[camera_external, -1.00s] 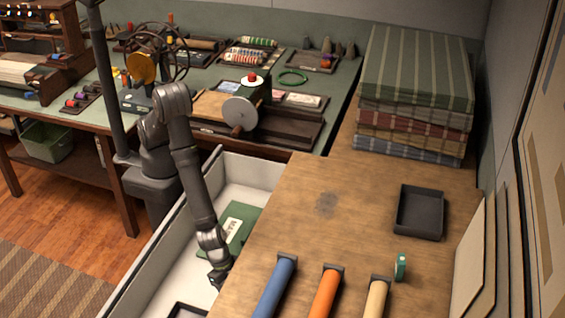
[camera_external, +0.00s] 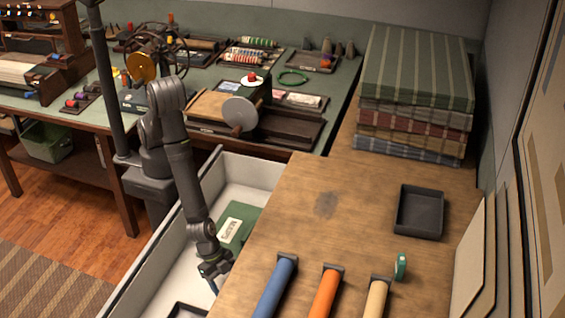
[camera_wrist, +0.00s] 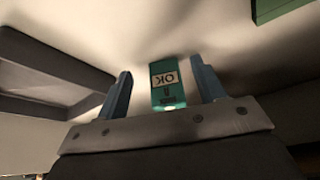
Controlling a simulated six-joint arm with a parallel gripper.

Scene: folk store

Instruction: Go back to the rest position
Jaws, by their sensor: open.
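My gripper (camera_external: 214,284) hangs low over the white bin (camera_external: 160,296) at the left of the wooden counter. In the wrist view my gripper (camera_wrist: 162,88) has its two blue fingers apart. A small green block with an "OK" label (camera_wrist: 164,82) shows between and beyond the fingers. I cannot tell how far it is from them, and it is hidden in the external view. A larger green box with a white label (camera_external: 238,232) lies in the bin behind my gripper.
A dark tray (camera_wrist: 50,75) is left of the fingers. The wooden counter (camera_external: 330,240) bears blue, orange and cream rolls, a small green item (camera_external: 401,266), a black tray (camera_external: 440,215) and stacked striped cloths (camera_external: 415,80). The counter's middle is clear.

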